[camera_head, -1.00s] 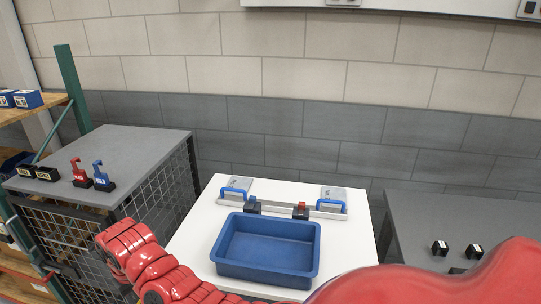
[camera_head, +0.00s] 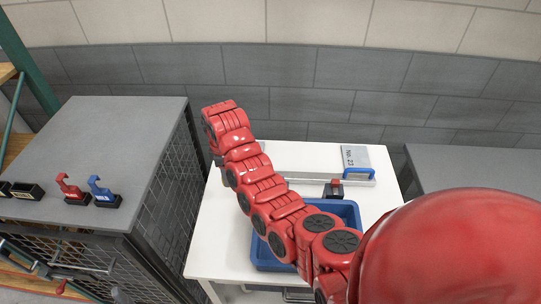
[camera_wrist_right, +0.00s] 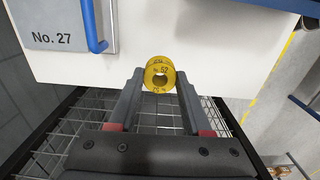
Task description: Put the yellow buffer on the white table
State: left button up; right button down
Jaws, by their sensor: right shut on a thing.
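The yellow buffer (camera_wrist_right: 159,63) is a small ring with dark print on its rim. My right gripper (camera_wrist_right: 160,74) is shut on it, with a fingertip on each side. In the right wrist view the buffer shows in front of the near edge of the white table (camera_wrist_right: 225,58); its height above the top is hard to tell. My left gripper is not in view.
A blue tray (camera_head: 347,211), a metal bar (camera_head: 300,176) and a grey plate with a blue handle (camera_head: 354,156) are on the table. Another plate, No. 27 (camera_wrist_right: 62,22), shows in the wrist view. A grey cabinet (camera_head: 110,150) bearing red and blue hooks stands left.

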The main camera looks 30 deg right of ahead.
notch_tip(320, 180, down, 6)
jog(key=shift+w+a, duration=0.1)
jog(key=shift+w, duration=0.05)
jog(key=shift+f+p, duration=0.35)
jog(key=shift+f, duration=0.55)
jog(key=shift+f+p, duration=0.3)
jog(key=shift+f, duration=0.95)
